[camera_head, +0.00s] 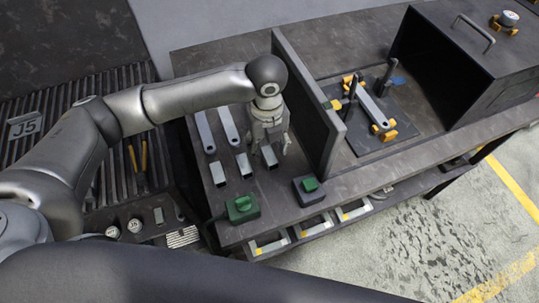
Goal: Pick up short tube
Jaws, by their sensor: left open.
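Several short grey metal tubes lie in a row on the dark workbench: one at the left (217,173), one in the middle (243,164) and one at the right (269,157). Two longer grey pieces, one at the left (204,130) and one beside it (228,125), lie behind the left and middle tubes. My left gripper (270,150) points down with its fingers spread around or just above the right short tube. I cannot tell whether the fingers touch it. My right gripper is not in view.
An upright dark panel (308,105) stands close to the right of my left gripper. Beyond it is a fixture plate (372,143) with yellow clamps and a dark open box (450,60). Green-button boxes stand at the front edge, left (242,207) and right (309,190).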

